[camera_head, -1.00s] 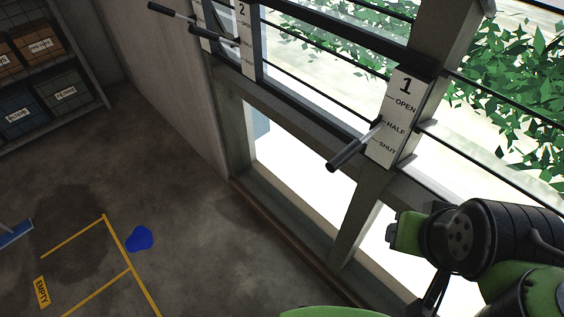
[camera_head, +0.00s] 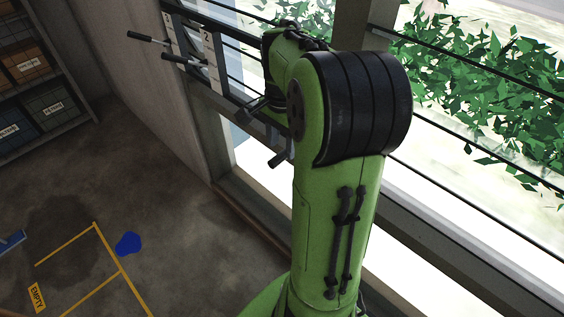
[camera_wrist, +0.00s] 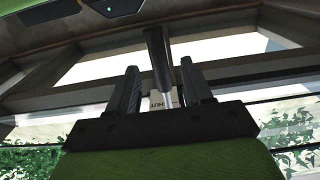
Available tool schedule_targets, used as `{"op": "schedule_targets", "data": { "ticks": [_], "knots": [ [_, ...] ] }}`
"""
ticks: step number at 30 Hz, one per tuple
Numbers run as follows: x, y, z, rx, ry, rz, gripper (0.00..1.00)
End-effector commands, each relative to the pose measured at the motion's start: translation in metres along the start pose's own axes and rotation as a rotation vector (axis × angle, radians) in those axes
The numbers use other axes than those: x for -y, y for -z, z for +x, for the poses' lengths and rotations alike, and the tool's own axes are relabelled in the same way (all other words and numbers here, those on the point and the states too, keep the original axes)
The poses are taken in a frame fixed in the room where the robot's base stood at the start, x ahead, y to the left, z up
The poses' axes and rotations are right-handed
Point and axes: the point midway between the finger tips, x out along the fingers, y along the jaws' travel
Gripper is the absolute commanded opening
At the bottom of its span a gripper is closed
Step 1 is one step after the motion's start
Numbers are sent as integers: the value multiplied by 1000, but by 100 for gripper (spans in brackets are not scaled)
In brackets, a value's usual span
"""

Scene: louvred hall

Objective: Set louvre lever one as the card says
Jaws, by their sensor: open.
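The handle of louvre lever one (camera_head: 280,158) shows in the head view just left of my green arm, which hides the rest of the lever and its number plate. In the wrist view the lever's dark handle (camera_wrist: 158,58) and pale rod stand between the two fingers of my gripper (camera_wrist: 160,68). The gripper is open, with a finger on each side; I cannot tell whether either touches. Part of the plate (camera_wrist: 157,100) with the letters "HUT" shows behind the rod. The lever's present mark cannot be read. No instruction card can be made out.
Lever two's plate (camera_head: 211,60) and another lever with a dark handle (camera_head: 147,38) are farther left along the window frame. Shelves with boxes (camera_head: 27,66) stand at the far left.

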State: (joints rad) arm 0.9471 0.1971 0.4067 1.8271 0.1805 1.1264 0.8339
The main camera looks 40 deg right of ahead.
Motion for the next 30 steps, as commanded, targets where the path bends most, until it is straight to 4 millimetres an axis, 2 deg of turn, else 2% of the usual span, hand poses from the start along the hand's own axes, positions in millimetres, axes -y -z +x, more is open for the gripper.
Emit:
{"op": "schedule_targets", "data": {
  "ticks": [1, 5, 9, 17, 23, 24, 26, 30],
  "knots": [
    [0, 0, 14, 0, 0, 0, 50],
    [0, 0, 32, 1, -1, -2, 50],
    [0, -1, 28, 0, -1, -2, 50],
    [0, 0, 45, 0, -1, -2, 50],
    [0, 0, 44, 0, 0, -2, 50],
    [0, 0, 44, 0, 0, -2, 48],
    [0, 0, 44, 0, 0, -2, 39],
    [0, 0, 44, 0, 0, -2, 18]
  ]
}}
